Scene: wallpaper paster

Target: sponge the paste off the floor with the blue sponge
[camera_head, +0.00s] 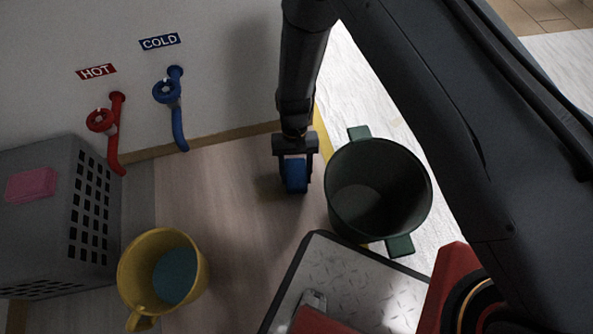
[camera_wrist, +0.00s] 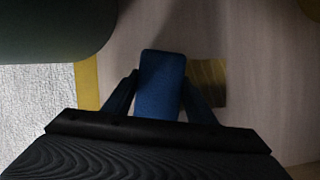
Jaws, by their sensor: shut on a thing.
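My gripper (camera_head: 295,183) is shut on the blue sponge (camera_head: 295,174), between the wall and the green tub. The wrist view shows the sponge (camera_wrist: 160,85) upright between the two fingers. I cannot tell whether its lower end touches the floor. A yellow-brown patch (camera_wrist: 209,84), which looks like the paste, lies on the wooden floor just right of the sponge in the wrist view. The sponge and right finger hide part of it. I cannot make the patch out in the head view.
A dark green tub (camera_head: 416,205) stands close right of my gripper. A yellow bucket (camera_head: 135,268) with bluish contents stands at lower left. A grey crate (camera_head: 65,240) bears a pink sponge (camera_head: 31,186). Red (camera_head: 114,140) and blue (camera_head: 178,125) taps jut from the wall. Bare floor (camera_head: 225,200) lies left of my gripper.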

